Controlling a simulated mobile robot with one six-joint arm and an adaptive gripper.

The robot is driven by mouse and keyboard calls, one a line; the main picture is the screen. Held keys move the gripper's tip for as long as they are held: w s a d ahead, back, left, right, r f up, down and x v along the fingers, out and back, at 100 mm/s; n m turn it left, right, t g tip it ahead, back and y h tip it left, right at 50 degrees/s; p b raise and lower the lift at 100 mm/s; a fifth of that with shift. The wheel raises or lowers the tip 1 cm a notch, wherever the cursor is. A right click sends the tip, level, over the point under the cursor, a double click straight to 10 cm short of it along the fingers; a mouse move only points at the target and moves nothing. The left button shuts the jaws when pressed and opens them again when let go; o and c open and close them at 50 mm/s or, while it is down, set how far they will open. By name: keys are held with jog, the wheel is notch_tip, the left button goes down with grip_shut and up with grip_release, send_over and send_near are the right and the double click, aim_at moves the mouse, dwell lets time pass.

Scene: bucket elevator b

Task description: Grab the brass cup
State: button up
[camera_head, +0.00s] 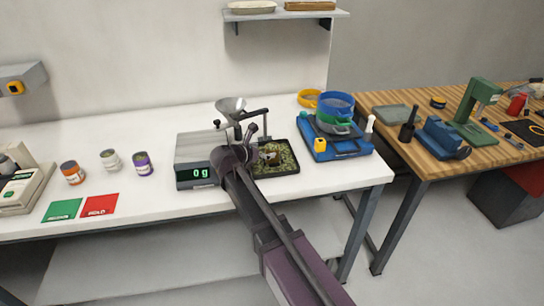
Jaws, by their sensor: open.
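My gripper (236,129) is open above the white bench, between the scale and the dark tray. I see no object held between its fingers. A small brownish-gold thing (268,153) shows at the dark tray (293,167) just right of my gripper, partly hidden by my arm. It may be the brass cup, but it is too small to tell. The tray holds greenish grains.
A scale (195,174) reading 0 g and a metal funnel (230,104) stand close to my gripper. Orange, pale and purple-banded jars (143,164) stand left. Blue equipment with stacked sieves (337,104) stands right. A wooden table (400,98) holds tools.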

aim_at(277, 145)
jog(key=x, duration=0.1)
jog(key=b+x, duration=0.1)
jog(key=x, duration=0.1)
jog(key=shift+w+a, duration=0.1)
jog(key=shift+w, duration=0.3)
jog(key=shift+b+x, duration=0.3)
jog(key=shift+x, duration=0.5)
jog(key=shift+s, duration=0.1)
jog(key=c, duration=1.3)
jog(key=shift+r, duration=0.25)
notch_tip(277, 145, up, 3)
jog(key=p, duration=0.3)
jog(key=shift+p, duration=0.35)
jog(key=s+a, duration=0.1)
jog(key=s, duration=0.4)
jog(key=s+a+r+p, duration=0.1)
jog(key=s, duration=0.4)
jog(key=s+a, duration=0.1)
jog(key=s, duration=0.4)
jog(key=shift+s+a+r, duration=0.15)
jog(key=shift+s+r, duration=0.1)
jog(key=shift+s, duration=0.05)
